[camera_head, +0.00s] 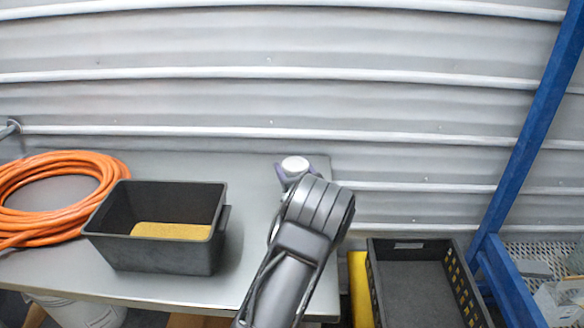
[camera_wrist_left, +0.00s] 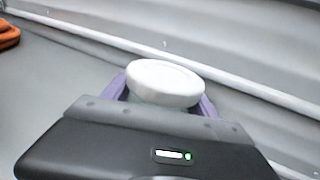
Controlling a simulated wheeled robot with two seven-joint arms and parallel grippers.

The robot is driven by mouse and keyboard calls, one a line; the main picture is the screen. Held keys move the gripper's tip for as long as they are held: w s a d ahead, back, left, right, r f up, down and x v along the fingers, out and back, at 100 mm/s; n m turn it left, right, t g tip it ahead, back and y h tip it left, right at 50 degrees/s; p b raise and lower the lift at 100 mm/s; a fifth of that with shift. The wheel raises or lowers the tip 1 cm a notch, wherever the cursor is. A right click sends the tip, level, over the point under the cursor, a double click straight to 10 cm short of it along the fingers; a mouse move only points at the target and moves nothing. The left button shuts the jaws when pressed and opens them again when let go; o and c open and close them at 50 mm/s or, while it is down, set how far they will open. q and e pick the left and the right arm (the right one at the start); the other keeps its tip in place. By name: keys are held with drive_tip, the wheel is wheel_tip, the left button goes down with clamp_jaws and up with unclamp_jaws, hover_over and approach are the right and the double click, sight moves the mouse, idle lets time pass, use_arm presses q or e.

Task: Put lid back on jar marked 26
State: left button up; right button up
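A round white lid (camera_head: 294,165) shows at the far right end of the grey table, in front of the ribbed wall. In the left wrist view the lid (camera_wrist_left: 165,82) is between the purple fingers of my left gripper (camera_wrist_left: 163,97), with a finger close against each side. In the head view my left gripper (camera_head: 297,172) is mostly hidden behind my own wrist. What is under the lid is hidden, so I cannot tell whether it rests on a jar. No jar and no marking 26 can be made out. My right gripper is not in view.
A black bin (camera_head: 165,258) with yellowish material inside stands on the grey table (camera_head: 185,165). A coiled orange hose (camera_head: 105,165) lies left of it. A dark crate (camera_head: 412,285) and a blue frame (camera_head: 530,130) stand to the right. The table behind the bin is clear.

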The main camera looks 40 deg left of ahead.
use_arm(q)
drive_tip(key=o, duration=0.3)
drive_tip(key=shift+r, duration=0.15)
drive_tip(key=shift+s+d, duration=0.25)
drive_tip(key=shift+d, duration=0.25)
drive_tip(key=b+v, duration=0.2)
drive_tip(key=v, duration=0.9)
drive_tip(key=shift+b, duration=0.3)
